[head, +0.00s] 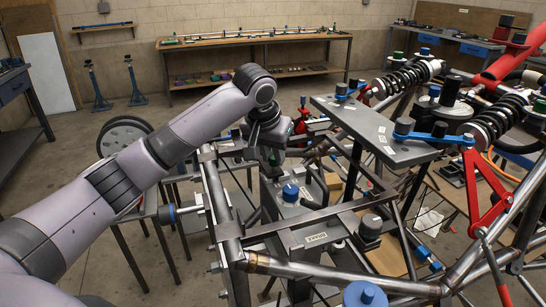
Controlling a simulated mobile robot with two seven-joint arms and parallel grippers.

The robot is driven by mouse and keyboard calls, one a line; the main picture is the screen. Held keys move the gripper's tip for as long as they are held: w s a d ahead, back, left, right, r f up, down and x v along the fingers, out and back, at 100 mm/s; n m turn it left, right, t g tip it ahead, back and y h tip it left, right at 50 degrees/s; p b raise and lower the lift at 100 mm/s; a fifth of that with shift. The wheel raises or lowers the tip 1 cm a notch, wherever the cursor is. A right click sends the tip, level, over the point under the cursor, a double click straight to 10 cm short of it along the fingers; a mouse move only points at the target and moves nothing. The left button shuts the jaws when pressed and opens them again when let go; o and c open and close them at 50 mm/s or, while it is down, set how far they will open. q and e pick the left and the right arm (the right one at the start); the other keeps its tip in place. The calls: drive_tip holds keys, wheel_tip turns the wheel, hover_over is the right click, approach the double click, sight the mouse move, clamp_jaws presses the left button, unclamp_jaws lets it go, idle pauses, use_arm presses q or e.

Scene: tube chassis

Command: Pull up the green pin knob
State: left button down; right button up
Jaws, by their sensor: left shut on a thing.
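My left arm reaches in from the left, and my left gripper (268,157) points down at the near left side of the tube chassis (222,205). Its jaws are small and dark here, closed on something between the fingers. I cannot tell whether the pin is raised. My right gripper is not in view.
Blue-capped fixture parts (290,193) stand below the gripper inside the frame. A grey plate (375,130) lies to its right, with coil springs (405,78) beyond. A wooden workbench (255,39) stands at the back wall. Open floor lies between bench and chassis.

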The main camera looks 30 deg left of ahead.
use_arm(q)
drive_tip(key=c, duration=1.2)
unclamp_jaws()
drive_tip(key=shift+r, duration=0.25)
drive_tip(key=v, duration=0.7)
drive_tip(key=shift+b, duration=0.35)
drive_tip(key=shift+s, duration=0.1)
